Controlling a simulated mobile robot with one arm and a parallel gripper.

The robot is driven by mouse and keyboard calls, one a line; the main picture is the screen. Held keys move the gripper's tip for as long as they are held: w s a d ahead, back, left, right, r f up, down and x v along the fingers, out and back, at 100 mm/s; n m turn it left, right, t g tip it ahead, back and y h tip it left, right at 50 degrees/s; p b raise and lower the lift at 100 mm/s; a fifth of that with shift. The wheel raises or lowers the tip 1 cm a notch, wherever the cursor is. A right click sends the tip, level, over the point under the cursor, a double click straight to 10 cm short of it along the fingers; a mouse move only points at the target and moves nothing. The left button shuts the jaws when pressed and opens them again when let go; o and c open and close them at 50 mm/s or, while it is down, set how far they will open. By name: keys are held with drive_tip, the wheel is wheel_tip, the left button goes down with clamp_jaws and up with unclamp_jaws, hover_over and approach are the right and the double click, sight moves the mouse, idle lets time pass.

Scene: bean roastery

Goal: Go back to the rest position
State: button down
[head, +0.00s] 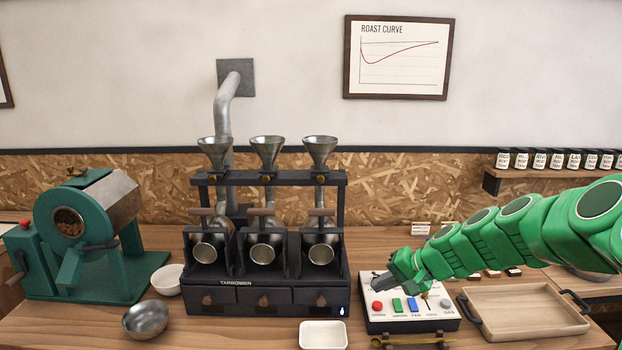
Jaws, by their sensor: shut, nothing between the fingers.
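My green arm reaches in from the right edge of the head view. My gripper (382,281) is at its left end, shut and empty. It is just above the left rear part of a white control box (400,325) with coloured buttons and a small lever. I cannot tell whether the fingertips touch the box. The arm hides part of the counter and wall behind it.
The dark roaster (268,297) with three funnels stands left of my gripper. A wooden tray (530,312) lies right of the control box. A white dish (323,335), a metal bowl (145,319) and a green machine (90,245) stand further left. A jar shelf (545,173) hangs behind my arm.

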drive_tip(key=s+a+r+n+g+h, duration=0.15)
drive_tip(key=s+a, duration=0.25)
drive_tip(key=s, duration=0.5)
drive_tip(key=s+a+r+n+g+h, duration=0.1)
drive_tip(key=s+a+n+g, duration=0.2)
drive_tip(key=s, duration=0.5)
drive_tip(key=s+d+g+h, duration=0.1)
drive_tip(key=s+d+h, duration=0.1)
drive_tip(key=s, duration=0.9)
drive_tip(key=s+d+g+h, duration=0.1)
drive_tip(key=s+d+h, duration=0.2)
drive_tip(key=s, duration=0.8)
drive_tip(key=shift+d+f, duration=0.15)
drive_tip(key=shift+f, duration=0.25)
